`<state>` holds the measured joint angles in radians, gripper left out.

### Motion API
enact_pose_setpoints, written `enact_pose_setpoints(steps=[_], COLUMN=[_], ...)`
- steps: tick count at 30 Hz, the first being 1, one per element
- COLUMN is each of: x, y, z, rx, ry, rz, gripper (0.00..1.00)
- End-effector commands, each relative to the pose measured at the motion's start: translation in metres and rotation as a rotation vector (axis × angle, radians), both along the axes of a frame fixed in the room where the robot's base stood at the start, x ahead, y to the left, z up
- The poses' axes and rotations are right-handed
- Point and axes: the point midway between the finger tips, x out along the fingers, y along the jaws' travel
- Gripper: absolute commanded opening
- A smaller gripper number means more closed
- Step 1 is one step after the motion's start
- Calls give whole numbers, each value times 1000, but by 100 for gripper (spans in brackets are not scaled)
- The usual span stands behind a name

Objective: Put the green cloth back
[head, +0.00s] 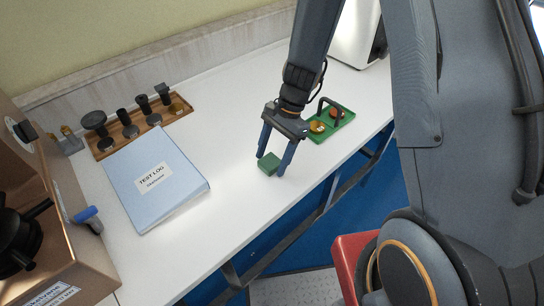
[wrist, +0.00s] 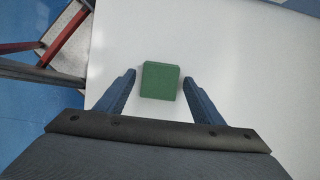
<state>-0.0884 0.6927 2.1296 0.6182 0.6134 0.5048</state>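The green cloth (head: 269,163) is a small folded green block on the white table, near its front edge. In the wrist view the cloth (wrist: 160,80) lies between and slightly beyond my two fingertips, with white gaps on both sides. My gripper (head: 273,164) is open, its blue fingers pointing down on either side of the cloth. I see no contact between fingers and cloth. A green tray (head: 344,124) with a dark handle and small round brass and reddish pieces stands behind and to the right of my gripper.
A blue test log binder (head: 190,192) lies left of my gripper. A wooden rack (head: 103,154) with several dark parts is behind it. A brown machine (head: 85,262) stands at far left, a white device (head: 352,40) at the back right. The table (head: 225,120) is clear between binder and tray.

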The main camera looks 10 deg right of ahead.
Motion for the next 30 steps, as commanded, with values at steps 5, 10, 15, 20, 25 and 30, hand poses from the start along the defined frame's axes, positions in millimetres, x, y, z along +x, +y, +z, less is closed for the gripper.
enact_pose_setpoints(steps=[5,10,15,20,25,30], x=[0,4,11,17,23,26], y=[0,-3,-12,-23,-32,-37], z=[1,12,38,68,95,110], rx=[0,0,1,0,1,0], ry=[0,-4,-7,-6,-5,-2], rz=[0,1,-1,-1,-1,-1], gripper=[62,62,62,62,62,62])
